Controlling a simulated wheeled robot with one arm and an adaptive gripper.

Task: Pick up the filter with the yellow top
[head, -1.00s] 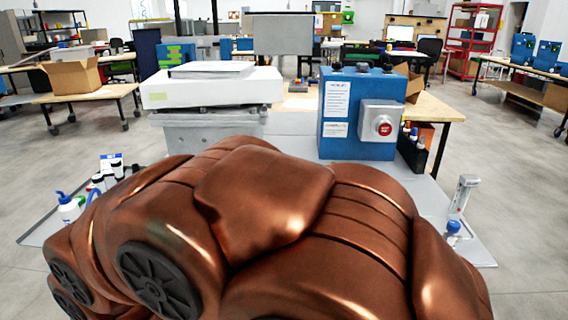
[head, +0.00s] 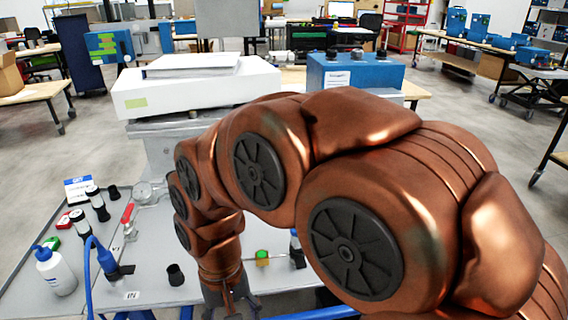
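My gripper (head: 232,304) points down over the grey worktop, at the bottom edge of the head view. Its fingers are dark, small and partly cut off, so I cannot tell whether they are open or hold anything. A small piece with a bright green top and a yellowish body (head: 262,258) stands just right of my gripper. Two black-and-white cylinders, one the left cylinder (head: 80,224) and one the right cylinder (head: 97,205), stand at the left of the worktop. I cannot make out a clearly yellow top on any filter. My arm hides much of the worktop's right side.
A white-topped machine (head: 195,88) stands behind the worktop (head: 150,250). A blue box (head: 355,76) is partly behind my arm. At left are a white wash bottle (head: 55,271), a blue tube (head: 88,275), a red-handled valve (head: 128,214) and a black cup (head: 175,275).

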